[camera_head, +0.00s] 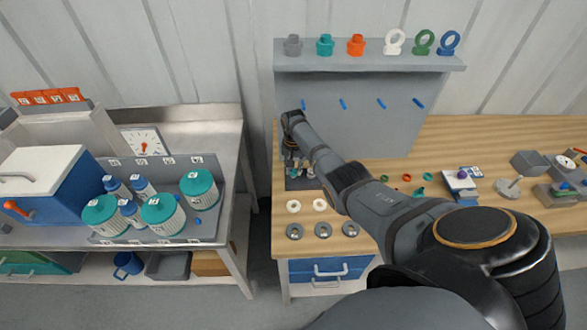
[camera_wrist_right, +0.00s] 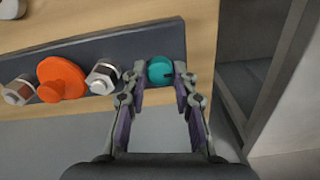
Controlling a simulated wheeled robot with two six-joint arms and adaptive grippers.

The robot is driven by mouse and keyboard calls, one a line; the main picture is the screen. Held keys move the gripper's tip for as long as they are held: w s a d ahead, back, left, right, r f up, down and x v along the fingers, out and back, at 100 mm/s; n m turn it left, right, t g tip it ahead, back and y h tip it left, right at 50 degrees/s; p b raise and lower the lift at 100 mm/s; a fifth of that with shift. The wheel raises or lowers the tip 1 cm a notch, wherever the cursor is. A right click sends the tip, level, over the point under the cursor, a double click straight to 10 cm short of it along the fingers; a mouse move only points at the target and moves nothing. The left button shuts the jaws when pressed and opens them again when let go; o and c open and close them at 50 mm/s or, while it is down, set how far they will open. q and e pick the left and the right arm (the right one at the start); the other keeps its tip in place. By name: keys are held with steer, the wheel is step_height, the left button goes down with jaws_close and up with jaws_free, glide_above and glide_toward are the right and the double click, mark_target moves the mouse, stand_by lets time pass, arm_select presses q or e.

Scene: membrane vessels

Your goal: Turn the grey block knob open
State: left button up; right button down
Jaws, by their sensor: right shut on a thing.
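A long dark grey block (camera_wrist_right: 110,48) lies on the wooden table near its edge in the right wrist view. A round teal knob (camera_wrist_right: 159,70) sits at its right end, with a small dark mark on its right side. My right gripper (camera_wrist_right: 160,86) is shut on the teal knob, one finger on each side. In the head view my right gripper (camera_head: 296,163) is small at the left end of the table, over the grey block (camera_head: 299,184), and hides most of it. My left gripper is not in view.
An orange knob (camera_wrist_right: 60,79) stands between two metal hex fittings on the same block. White and grey rings (camera_head: 293,206) lie in front. A shelf panel (camera_head: 370,62) rises behind. A bench with teal-lidded jars (camera_head: 102,215) stands left, across a gap.

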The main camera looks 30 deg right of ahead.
mark_target(293, 171)
steer(key=c, duration=1.1)
jaws_free()
steer(key=shift+o, duration=0.2)
step_height(293, 171, up, 12)
